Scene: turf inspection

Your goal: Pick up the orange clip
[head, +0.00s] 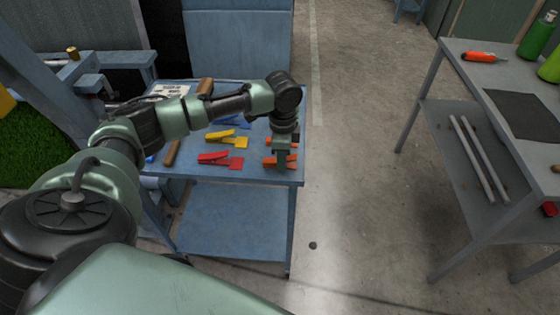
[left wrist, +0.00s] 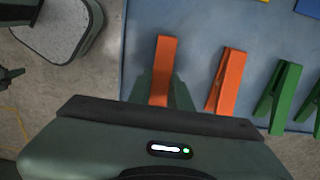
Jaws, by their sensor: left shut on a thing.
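My left gripper (head: 281,160) reaches down over the front right part of the blue cart's top. It is shut on an orange clip (head: 268,161), which shows on both sides of the fingers. In the left wrist view this orange clip (left wrist: 165,60) lies between the two green fingers (left wrist: 164,92), and the body of the gripper hides its near end. A second orange clip (left wrist: 229,78) lies just to its right, apart from the fingers. I cannot tell whether the held clip touches the cart top.
Red (head: 213,158), yellow (head: 227,140) and blue (head: 236,123) clips lie left of the gripper on the cart (head: 200,172). Green clips (left wrist: 278,92) show in the left wrist view. A grey table (head: 470,85) with bottles stands right, across clear floor (head: 360,170).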

